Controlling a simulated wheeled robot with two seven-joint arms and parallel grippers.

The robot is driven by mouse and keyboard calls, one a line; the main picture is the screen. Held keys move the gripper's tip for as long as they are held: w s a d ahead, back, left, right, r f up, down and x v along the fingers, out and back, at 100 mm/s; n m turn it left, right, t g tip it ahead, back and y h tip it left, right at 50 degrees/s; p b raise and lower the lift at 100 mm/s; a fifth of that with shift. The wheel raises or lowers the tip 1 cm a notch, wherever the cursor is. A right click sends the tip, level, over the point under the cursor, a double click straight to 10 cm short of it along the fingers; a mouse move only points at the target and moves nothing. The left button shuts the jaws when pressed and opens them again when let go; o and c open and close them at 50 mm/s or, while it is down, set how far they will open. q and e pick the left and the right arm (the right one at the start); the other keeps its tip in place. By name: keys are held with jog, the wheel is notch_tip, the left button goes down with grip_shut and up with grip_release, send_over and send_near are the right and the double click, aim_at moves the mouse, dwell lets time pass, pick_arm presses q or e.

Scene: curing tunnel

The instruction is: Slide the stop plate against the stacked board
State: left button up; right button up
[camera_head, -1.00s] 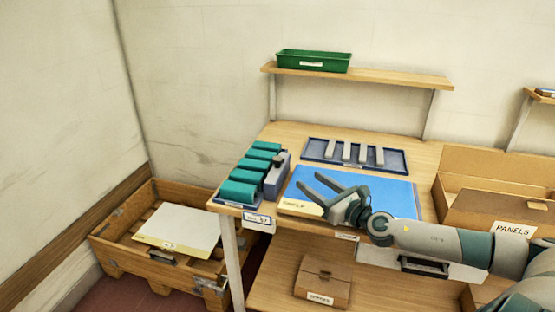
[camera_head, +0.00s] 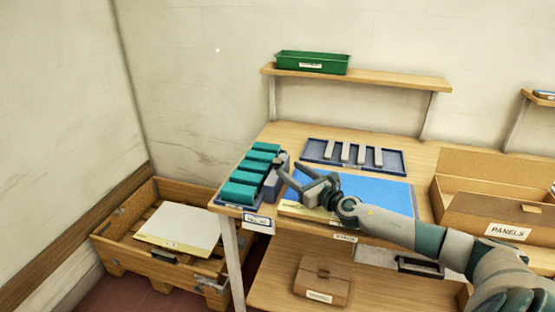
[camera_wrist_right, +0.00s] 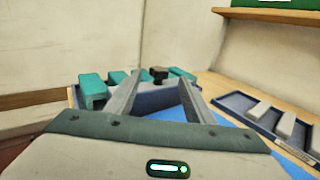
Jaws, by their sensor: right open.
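The teal boards (camera_head: 250,178) stand in a row in a blue tray (camera_head: 236,206) at the left end of the table. A grey upright piece (camera_head: 271,184), apparently the stop plate, stands at the right side of this row. In the right wrist view its dark knob (camera_wrist_right: 158,74) shows just beyond my fingertips. My right gripper (camera_head: 288,172) is open, its fingers pointing left at the grey piece. Contact cannot be told. My left gripper is not in view.
A blue mat (camera_head: 375,188) lies under my right arm. A tray of grey strips (camera_head: 316,151) is behind it. A panels box (camera_head: 470,205) stands right. A shelf with a green bin (camera_head: 312,62) hangs above. A wooden crate (camera_head: 110,240) with a white board stands lower left.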

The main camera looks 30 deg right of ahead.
aim_at(281, 163)
jog(key=w, duration=0.7)
jog(key=shift+a+p, duration=0.25)
jog(key=shift+p, duration=0.1)
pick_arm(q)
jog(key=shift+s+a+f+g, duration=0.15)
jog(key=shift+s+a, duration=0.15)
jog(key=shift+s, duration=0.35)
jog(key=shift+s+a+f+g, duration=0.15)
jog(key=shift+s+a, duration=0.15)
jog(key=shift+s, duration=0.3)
pick_arm(e)
jog(key=shift+w+a, duration=0.1)
jog(key=shift+w, duration=0.4)
